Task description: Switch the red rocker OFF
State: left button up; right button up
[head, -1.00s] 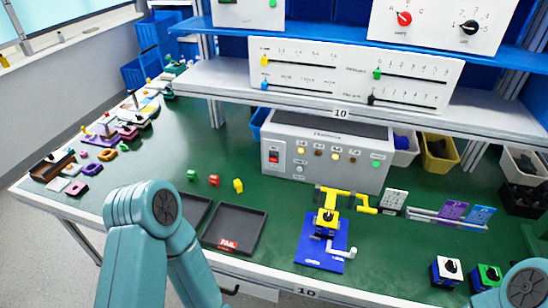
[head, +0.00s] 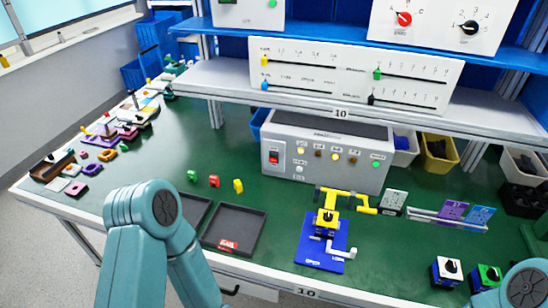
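The red rocker (head: 273,157) sits on a pale plate at the left end of the front of a grey box (head: 318,178). The box stands on the green bench below the shelf. Which way the rocker is tipped is too small to tell. Several round lamps or buttons line the box front, some lit yellow and one green (head: 376,164). My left arm comes in at the lower left and my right arm shows only at the lower right corner. Neither gripper is in view, and nothing of mine touches the box.
Small green, red and yellow blocks (head: 238,186) lie left of the box. A black tray (head: 234,230) and a blue-based yellow clamp (head: 320,243) stand in front. A slider panel (head: 355,75) is on the shelf above. Small knob boxes (head: 447,271) are at lower right.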

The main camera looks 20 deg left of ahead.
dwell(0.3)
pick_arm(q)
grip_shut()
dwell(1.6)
